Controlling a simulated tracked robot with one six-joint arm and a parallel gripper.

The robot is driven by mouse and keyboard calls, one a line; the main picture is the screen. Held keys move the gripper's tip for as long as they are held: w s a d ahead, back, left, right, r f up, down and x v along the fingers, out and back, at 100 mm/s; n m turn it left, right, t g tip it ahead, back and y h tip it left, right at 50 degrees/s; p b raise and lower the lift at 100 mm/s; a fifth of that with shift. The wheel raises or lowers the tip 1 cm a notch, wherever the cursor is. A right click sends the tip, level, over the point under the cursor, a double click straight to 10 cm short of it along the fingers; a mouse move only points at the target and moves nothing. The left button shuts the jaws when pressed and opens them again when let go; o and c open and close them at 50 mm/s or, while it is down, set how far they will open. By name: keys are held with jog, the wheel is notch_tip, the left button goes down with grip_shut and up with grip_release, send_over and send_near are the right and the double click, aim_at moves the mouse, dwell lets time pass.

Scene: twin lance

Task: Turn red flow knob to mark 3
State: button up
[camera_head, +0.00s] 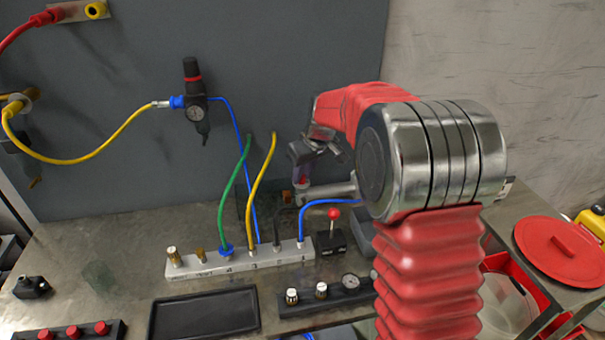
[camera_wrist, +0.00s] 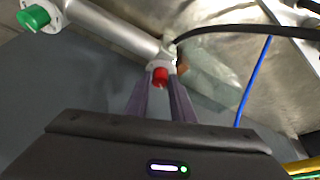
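The red flow knob (camera_wrist: 160,77) sits on a pale collar at one end of a silver metal tube (camera_wrist: 120,28). A green knob (camera_wrist: 33,17) sits on the tube's other end. In the head view the red knob (camera_head: 302,182) shows just below my fingertips, and the silver tube (camera_head: 330,190) runs right behind my arm. My gripper (camera_wrist: 162,88) points at the red knob, its two grey-purple fingers apart with the knob in line between their tips. I cannot tell whether they touch it. The scale marks are not readable in either view.
A white manifold strip (camera_head: 240,262) with green, yellow, black and blue hoses stands below. A small box with a red-ball lever (camera_head: 333,228) is close by. A blue hose (camera_wrist: 254,80) and a black hose (camera_wrist: 240,32) run near the tube. A black tray (camera_head: 204,314) lies in front.

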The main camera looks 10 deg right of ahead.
grip_shut()
jog(key=shift+m, duration=0.5)
jog(key=m+h, duration=0.2)
jog(key=m, duration=0.2)
jog(key=shift+a, duration=0.2)
jog(key=shift+a+m+h, duration=0.15)
jog(key=shift+m+h, duration=0.65)
jog(key=shift+m, duration=1.6)
jog(key=shift+o, duration=2.3)
grip_release()
